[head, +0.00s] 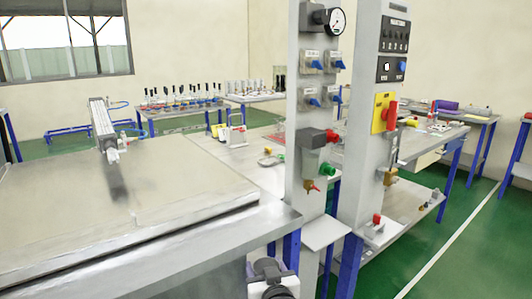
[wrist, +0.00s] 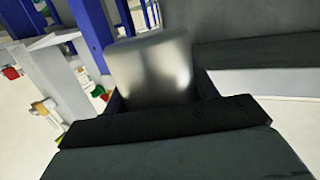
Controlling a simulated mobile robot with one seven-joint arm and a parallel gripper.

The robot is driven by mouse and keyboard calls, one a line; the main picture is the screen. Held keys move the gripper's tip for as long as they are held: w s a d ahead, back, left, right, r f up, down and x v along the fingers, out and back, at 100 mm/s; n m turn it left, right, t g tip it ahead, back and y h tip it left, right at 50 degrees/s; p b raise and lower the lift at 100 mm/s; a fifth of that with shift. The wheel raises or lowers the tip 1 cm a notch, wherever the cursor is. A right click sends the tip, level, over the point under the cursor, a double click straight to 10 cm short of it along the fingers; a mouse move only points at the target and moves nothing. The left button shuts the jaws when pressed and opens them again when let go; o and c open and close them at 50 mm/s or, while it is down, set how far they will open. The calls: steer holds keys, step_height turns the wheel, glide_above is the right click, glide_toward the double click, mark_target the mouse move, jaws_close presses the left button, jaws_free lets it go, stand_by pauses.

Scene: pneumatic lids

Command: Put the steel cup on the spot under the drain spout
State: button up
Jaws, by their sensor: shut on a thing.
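The steel cup (wrist: 150,68) fills the upper middle of the wrist view, a smooth grey metal body. My gripper (wrist: 160,95) is shut on it, with a dark jaw on each side. In the head view part of my dark arm end shows at the bottom centre, left of and nearer than the grey columns; I cannot make out the cup there. A small brass drain spout with a red tip (head: 313,186) hangs under the grey filter unit on the left column. A pale shelf (head: 322,233) juts out below it. No marked spot can be made out on that shelf.
A large metal-topped bench (head: 240,225) with a wide lid (head: 60,215) stands at the left. A second column (head: 365,130) carries a yellow plate with a red handle (head: 391,113). Its lower shelf (head: 375,232) holds a red-topped part. Green floor is clear at the right.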

step_height(320, 180, down, 36)
steer(key=m+h, duration=0.2)
steer(key=h, duration=0.1)
steer(key=shift+d+m+t+h, duration=0.2)
steer(key=shift+m+t+h, duration=0.1)
steer(key=shift+w+r, duration=0.1)
